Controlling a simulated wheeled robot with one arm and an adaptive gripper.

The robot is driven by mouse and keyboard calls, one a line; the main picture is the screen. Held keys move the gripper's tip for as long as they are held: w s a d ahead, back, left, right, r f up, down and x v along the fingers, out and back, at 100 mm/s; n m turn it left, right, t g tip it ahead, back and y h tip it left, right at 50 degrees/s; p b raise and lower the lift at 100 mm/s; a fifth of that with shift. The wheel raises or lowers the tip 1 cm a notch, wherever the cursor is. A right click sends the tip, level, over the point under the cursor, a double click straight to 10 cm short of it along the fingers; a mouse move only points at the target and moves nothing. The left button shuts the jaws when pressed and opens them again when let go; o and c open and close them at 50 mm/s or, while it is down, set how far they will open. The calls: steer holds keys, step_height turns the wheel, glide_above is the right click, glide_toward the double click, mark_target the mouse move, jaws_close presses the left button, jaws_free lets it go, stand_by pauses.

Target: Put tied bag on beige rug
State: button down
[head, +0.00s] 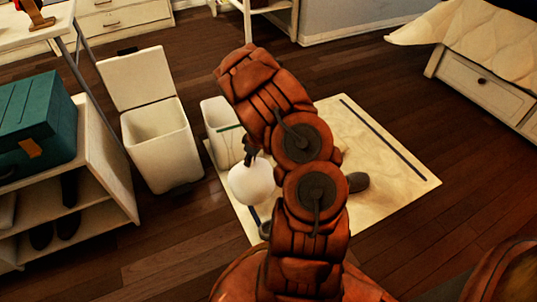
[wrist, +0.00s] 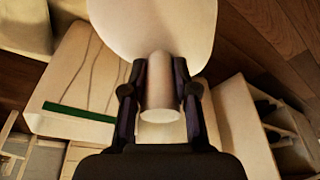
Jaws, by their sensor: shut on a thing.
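The tied bag (head: 251,186) is white and rounded, and in the head view it hangs below my gripper (head: 252,156), in front of the left part of the beige rug. In the wrist view its round body (wrist: 150,28) fills the top and its narrow neck (wrist: 161,85) sits between the two fingers of my gripper (wrist: 165,85), which is shut on it. The beige rug (head: 395,172) lies flat on the floor with dark stripes near its ends. My arm hides its middle. I cannot tell whether the bag touches the rug.
A dark rounded object (head: 358,182) lies on the rug beside my arm. A small white bin (head: 218,115) with a green strip stands at the rug's left corner. An open-lidded white bin (head: 160,140) and a shelf (head: 105,170) with a teal case (head: 35,125) stand left.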

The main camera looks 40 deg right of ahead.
steer(key=d+f+b, duration=0.4)
steer(key=d, duration=0.4)
steer(key=shift+d, duration=0.15)
steer(key=shift+f, duration=0.1)
steer(key=shift+f, duration=0.15)
stand_by(0.4)
steer(key=c, duration=0.9)
jaws_free()
